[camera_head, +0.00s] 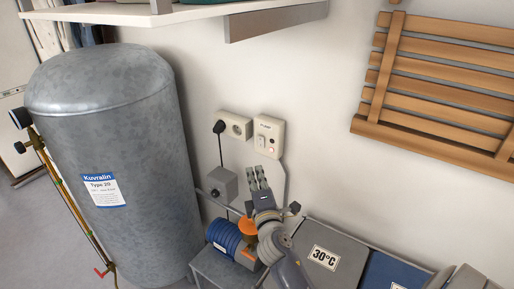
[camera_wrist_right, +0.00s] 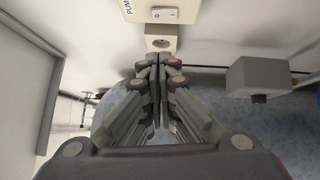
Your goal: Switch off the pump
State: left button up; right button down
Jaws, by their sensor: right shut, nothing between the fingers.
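The pump switch (camera_head: 262,142) is a white rocker on a cream wall plate (camera_head: 276,129). In the right wrist view the rocker (camera_wrist_right: 165,14) lies at the top edge beside partly cut-off "PUM" lettering. I cannot tell which side is pressed. The blue pump (camera_head: 226,236) with an orange part (camera_head: 249,227) sits low by the wall, partly behind my right arm. My right gripper (camera_head: 258,174) is shut and empty, pointing up below the switch plate and apart from it. It also shows in the right wrist view (camera_wrist_right: 158,60). My left gripper is not in view.
A socket plate (camera_head: 236,127) with a black plug (camera_head: 219,127) is left of the switch. A grey box (camera_head: 224,187) is below it. A tall grey tank (camera_head: 110,150) stands left, grey and blue bins (camera_head: 322,256) right. A shelf (camera_head: 275,20) and wooden rack (camera_head: 440,75) are above.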

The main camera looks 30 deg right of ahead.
jog(key=p, duration=0.1)
send_near(258, 146)
jog(key=w+a+r, duration=0.3)
jog(key=shift+w+d+r+p, duration=0.15)
jog(key=shift+w+d, duration=0.2)
jog(key=shift+d, duration=0.25)
jog(key=shift+w+d+r+p, duration=0.1)
jog(key=shift+w+d+p, duration=0.1)
jog(key=shift+w+d, duration=0.3)
jog(key=shift+w+d+r+p, duration=0.15)
jog(key=shift+w+d, duration=0.1)
jog(key=shift+d, duration=0.5)
jog(key=p, duration=0.1)
jog(key=r+p, duration=0.1)
jog(key=shift+w+d+m+p, duration=0.15)
jog(key=shift+d+m+p, duration=0.1)
jog(key=shift+m+p, duration=0.1)
jog(key=shift+f+g, duration=0.3)
jog(key=shift+f, duration=0.1)
